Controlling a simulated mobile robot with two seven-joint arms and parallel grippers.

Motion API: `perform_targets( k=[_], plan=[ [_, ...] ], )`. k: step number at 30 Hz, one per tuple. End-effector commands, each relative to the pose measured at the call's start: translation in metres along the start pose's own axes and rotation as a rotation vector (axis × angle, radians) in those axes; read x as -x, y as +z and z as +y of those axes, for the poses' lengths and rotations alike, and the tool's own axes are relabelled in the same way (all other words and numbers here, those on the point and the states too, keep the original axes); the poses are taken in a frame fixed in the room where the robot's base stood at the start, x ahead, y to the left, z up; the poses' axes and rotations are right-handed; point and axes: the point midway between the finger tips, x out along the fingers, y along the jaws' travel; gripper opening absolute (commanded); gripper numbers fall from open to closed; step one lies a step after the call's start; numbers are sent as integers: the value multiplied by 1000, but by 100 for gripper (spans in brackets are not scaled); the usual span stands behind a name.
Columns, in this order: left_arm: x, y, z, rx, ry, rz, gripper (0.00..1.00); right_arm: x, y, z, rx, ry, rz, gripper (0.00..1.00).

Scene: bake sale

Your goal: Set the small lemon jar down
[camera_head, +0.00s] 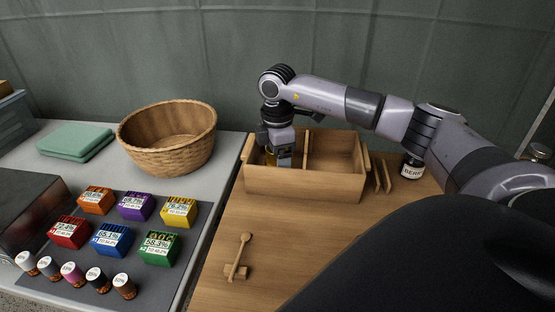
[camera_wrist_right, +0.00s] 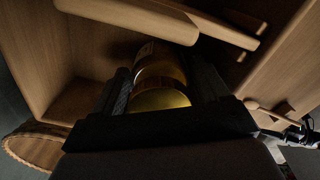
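The small lemon jar, with a gold lid, shows between the fingers of my right gripper in the right wrist view (camera_wrist_right: 160,85). In the head view only a yellow sliver of the jar (camera_head: 270,158) shows beside the fingers. My right gripper (camera_head: 283,155) points down into the left part of a wooden box (camera_head: 303,185), left of its divider (camera_head: 307,143). The fingers lie along both sides of the jar and look shut on it. Whether the jar's base touches the box floor is hidden. My left gripper is not in view.
A dark-lidded jar (camera_head: 412,167) labelled "BERRY" and thin wooden pieces (camera_head: 382,176) stand right of the box. A wooden spoon on a rest (camera_head: 240,256) lies in front. A wicker basket (camera_head: 170,153) and several coloured boxes (camera_head: 112,238) stand left.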

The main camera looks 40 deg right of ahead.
Motion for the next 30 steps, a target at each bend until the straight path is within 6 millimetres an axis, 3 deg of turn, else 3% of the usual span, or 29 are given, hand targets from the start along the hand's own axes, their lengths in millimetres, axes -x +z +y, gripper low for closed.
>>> perform_targets(
  k=[11,24,30],
  plan=[
    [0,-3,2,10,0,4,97,7,0,0,0,2,1,75],
    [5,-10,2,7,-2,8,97,94,-1,1,0,3,2,75],
    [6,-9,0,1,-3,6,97,118,0,0,-1,1,0,75]
  ],
)
